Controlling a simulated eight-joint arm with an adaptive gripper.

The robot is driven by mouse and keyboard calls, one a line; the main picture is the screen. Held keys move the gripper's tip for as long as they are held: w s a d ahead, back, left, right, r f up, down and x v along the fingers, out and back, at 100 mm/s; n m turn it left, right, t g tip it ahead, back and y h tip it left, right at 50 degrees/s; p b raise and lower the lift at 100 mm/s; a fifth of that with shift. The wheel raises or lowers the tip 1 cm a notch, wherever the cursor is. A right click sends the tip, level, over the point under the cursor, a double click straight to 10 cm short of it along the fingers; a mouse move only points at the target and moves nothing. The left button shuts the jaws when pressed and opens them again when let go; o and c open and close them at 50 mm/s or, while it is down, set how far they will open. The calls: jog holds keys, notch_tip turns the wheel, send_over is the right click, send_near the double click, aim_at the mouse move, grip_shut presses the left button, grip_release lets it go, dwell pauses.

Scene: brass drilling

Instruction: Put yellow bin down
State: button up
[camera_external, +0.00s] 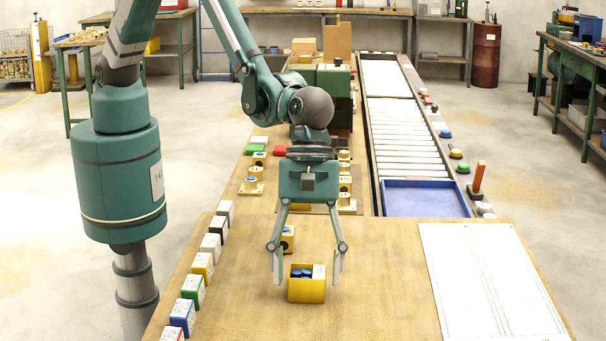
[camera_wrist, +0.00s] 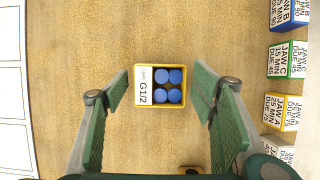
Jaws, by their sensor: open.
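The yellow bin (camera_external: 306,290) stands upright on the wooden table in the external view. In the wrist view the yellow bin (camera_wrist: 160,108) shows from above, with several round blue pieces (camera_wrist: 168,86) and a white label reading G1/2 (camera_wrist: 145,87) inside it. My gripper (camera_external: 307,268) is open, with its fingers hanging on either side of the bin. In the wrist view my gripper (camera_wrist: 160,88) shows a gap between each finger pad and the bin, so neither finger touches it.
A row of coloured labelled blocks (camera_external: 202,265) lines the table's left edge. A white sheet (camera_external: 488,280) lies at right. Behind stand small yellow fixtures (camera_external: 288,238), a roller conveyor (camera_external: 405,130) and a blue tray (camera_external: 425,198). Bare wood surrounds the bin to its right and front.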

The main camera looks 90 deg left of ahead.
jog(key=v, duration=1.2)
jog(key=shift+a, duration=0.1)
dwell(0.8)
jog(key=a+r+m+t, duration=0.1)
jog(key=a+r+m, duration=0.35)
jog(key=a, duration=0.75)
jog(key=a+r+m+t+y, duration=0.1)
jog(key=a+r+t, duration=0.1)
jog(key=a+r, duration=0.7)
jog(key=a+r+m+t, duration=0.1)
jog(key=a+r+m, duration=0.25)
jog(key=a, duration=1.05)
jog(key=s+a+m+t+y, duration=0.1)
jog(key=s+a+m, duration=0.3)
jog(key=s+a, duration=0.6)
jog(key=s+a+m+t+y, duration=0.2)
jog(key=s+a+m, duration=0.3)
jog(key=s+a, duration=0.5)
jog(key=a+r, duration=0.1)
jog(key=a, duration=0.7)
jog(key=shift+a, duration=0.15)
